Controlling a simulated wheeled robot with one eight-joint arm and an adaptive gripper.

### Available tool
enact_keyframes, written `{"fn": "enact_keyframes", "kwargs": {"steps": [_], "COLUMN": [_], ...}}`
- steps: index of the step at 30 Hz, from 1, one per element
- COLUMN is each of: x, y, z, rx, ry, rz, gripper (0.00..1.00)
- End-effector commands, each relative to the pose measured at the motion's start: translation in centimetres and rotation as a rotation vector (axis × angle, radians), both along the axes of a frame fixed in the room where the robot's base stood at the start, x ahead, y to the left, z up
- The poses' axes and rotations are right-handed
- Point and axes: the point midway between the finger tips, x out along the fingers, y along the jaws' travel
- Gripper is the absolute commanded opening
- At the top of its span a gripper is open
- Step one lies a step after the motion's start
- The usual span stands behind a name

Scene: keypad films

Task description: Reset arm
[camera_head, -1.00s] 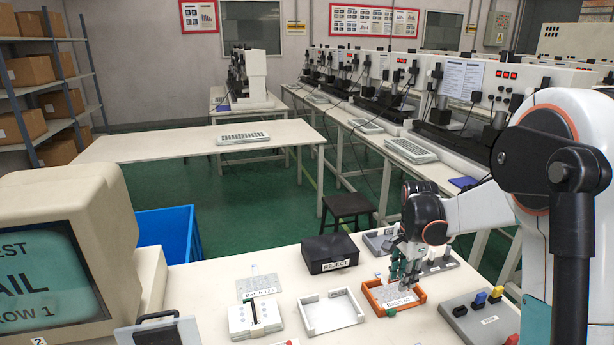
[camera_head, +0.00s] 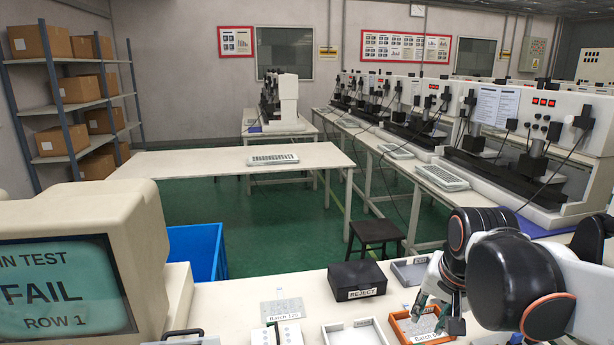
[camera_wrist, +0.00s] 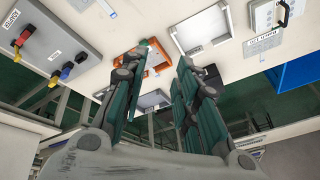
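My gripper (camera_head: 440,312) is above and beside the orange tray (camera_head: 398,329) near the right of the bench. In the wrist view my gripper (camera_wrist: 167,54) is open, its two green fingers apart with nothing between them. The orange tray, also in the wrist view (camera_wrist: 128,54), lies beyond the left fingertip and is partly hidden by that finger. My arm covers the right side of the bench in the head view.
A black REJECT box (camera_head: 357,279), a white tray (camera_head: 345,336) and a grey tray (camera_head: 408,272) stand on the bench. A FAIL monitor (camera_head: 65,285) is at left. A panel with coloured switches (camera_wrist: 50,40) shows in the wrist view. A stool (camera_head: 376,234) stands beyond.

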Motion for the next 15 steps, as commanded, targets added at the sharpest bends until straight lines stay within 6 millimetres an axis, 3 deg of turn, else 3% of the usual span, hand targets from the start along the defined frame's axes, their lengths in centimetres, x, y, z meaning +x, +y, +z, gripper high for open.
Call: {"fn": "enact_keyframes", "kwargs": {"steps": [15], "x": [-8.8], "y": [3.1], "z": [0.5], "rx": [-0.166], "ry": [-0.175], "rz": [0.38], "gripper": [0.28]}}
